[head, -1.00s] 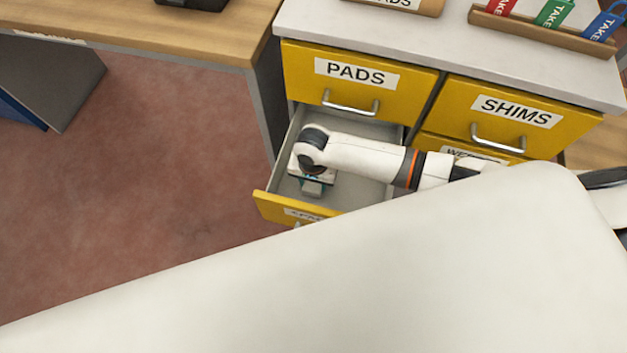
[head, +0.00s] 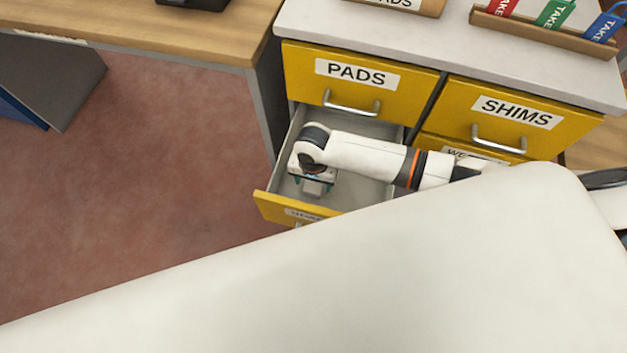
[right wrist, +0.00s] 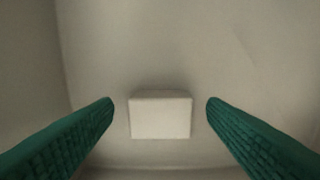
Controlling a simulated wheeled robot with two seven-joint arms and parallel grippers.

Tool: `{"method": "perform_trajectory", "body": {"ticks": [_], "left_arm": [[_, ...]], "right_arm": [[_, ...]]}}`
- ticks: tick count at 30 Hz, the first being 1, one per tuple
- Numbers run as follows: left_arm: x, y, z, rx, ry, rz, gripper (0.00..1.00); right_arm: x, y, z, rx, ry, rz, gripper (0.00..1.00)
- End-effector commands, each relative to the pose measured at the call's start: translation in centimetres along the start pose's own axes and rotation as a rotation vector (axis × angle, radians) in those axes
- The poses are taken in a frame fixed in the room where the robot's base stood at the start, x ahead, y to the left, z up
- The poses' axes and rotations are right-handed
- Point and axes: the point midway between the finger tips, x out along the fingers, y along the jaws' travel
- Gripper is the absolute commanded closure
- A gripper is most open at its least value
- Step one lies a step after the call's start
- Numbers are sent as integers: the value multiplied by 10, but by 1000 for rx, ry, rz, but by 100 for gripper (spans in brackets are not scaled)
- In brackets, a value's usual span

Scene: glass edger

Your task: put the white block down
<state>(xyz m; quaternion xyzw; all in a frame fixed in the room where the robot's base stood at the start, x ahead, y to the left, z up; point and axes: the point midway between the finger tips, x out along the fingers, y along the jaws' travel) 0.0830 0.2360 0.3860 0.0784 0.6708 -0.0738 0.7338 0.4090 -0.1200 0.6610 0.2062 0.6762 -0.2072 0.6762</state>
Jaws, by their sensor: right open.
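The white block (right wrist: 160,116) lies on the floor of the open drawer (head: 347,195), as the right wrist view shows. My right gripper (right wrist: 160,108) is open, with one green finger on each side of the block and a gap between each finger and the block. In the head view my right gripper (head: 313,187) reaches down inside the drawer, and a small light shape at its tip may be the block. My left gripper is not in view.
The cabinet top (head: 450,45) carries a rack (head: 540,32) of coloured tags. A wooden table (head: 150,35) stands at left. Open floor (head: 150,180) lies left of the drawer.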

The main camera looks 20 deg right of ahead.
Motion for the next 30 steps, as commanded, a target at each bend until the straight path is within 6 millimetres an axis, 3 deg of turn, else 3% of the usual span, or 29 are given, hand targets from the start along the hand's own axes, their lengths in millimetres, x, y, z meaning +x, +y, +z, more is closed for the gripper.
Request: {"method": "perform_trajectory", "body": {"ticks": [9, 15, 30], "left_arm": [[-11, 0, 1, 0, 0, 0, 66], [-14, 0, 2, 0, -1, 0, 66], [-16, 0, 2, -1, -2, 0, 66]], "right_arm": [[-69, 1, 1, 1, -1, 3, 34], [-100, 1, 0, 0, 0, 3, 34], [-112, 0, 0, 0, 1, 0, 34]]}}
